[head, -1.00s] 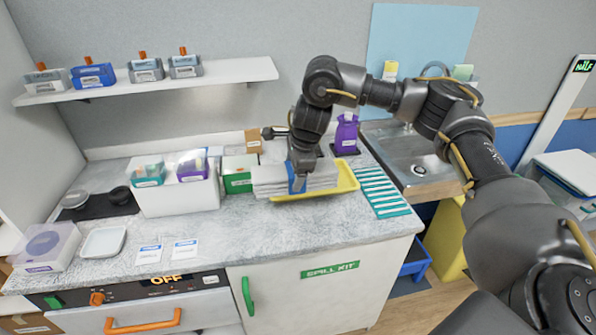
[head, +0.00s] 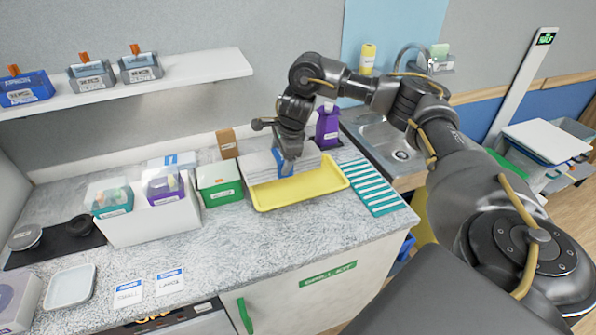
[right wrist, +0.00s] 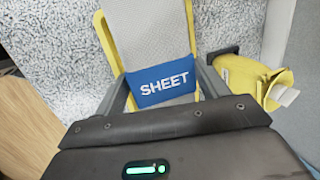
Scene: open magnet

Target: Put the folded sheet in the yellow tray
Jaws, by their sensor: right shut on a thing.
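The folded sheet (head: 260,168) is a pale grey-white bundle with a blue band. My right gripper (head: 285,164) is shut on it at the band. In the right wrist view the band (right wrist: 160,84) reads SHEET and sits between my two fingers. The yellow tray (head: 300,191) lies on the counter. The sheet is over its back part, and the tray's front part shows bare. In the right wrist view yellow tray edges (right wrist: 107,45) show on both sides of the sheet. I cannot tell whether the sheet touches the tray floor. My left gripper is not in view.
A green box (head: 219,186) stands close left of the tray, and a teal-striped mat (head: 371,186) lies to its right. The sink (head: 390,140) is at the back right.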

